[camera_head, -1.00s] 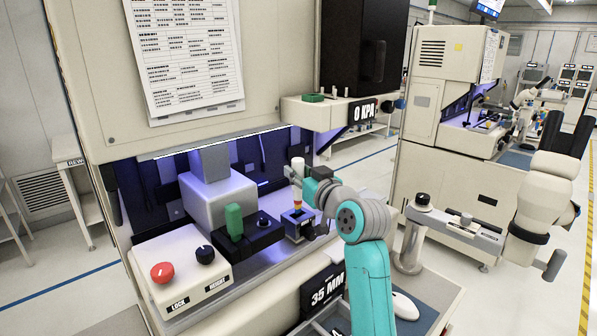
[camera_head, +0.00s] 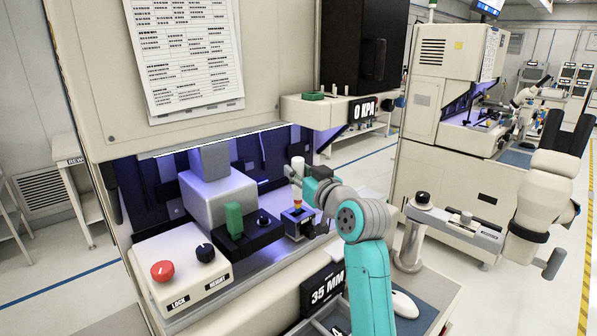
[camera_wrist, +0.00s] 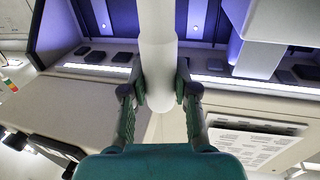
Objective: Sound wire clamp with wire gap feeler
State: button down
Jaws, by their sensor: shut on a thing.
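My gripper (camera_wrist: 160,92) is shut on a pale cylindrical tool, which I take to be the wire gap feeler (camera_wrist: 158,45). In the head view the pale tool (camera_head: 297,163) stands upright in my gripper (camera_head: 298,178), with a yellow and red section below the jaws. Its lower end is over or at a small dark block with a pale blue face (camera_head: 298,223), which may be the wire clamp. I cannot tell whether they touch. A green block (camera_head: 234,220) stands on a black arm of the bonder head, left of the tool.
A white control box (camera_head: 185,268) with a red LOCK button and a black HEIGHT knob stands at front left. A "35 MM" sign (camera_head: 327,290) is at the front edge. A microscope (camera_head: 550,195) stands at right.

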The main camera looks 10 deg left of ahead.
aim_at(298, 189)
jog(key=shift+f, duration=1.85)
dwell(0.5)
jog(key=shift+r, duration=0.2)
dwell(2.4)
jog(key=shift+r, duration=3.1)
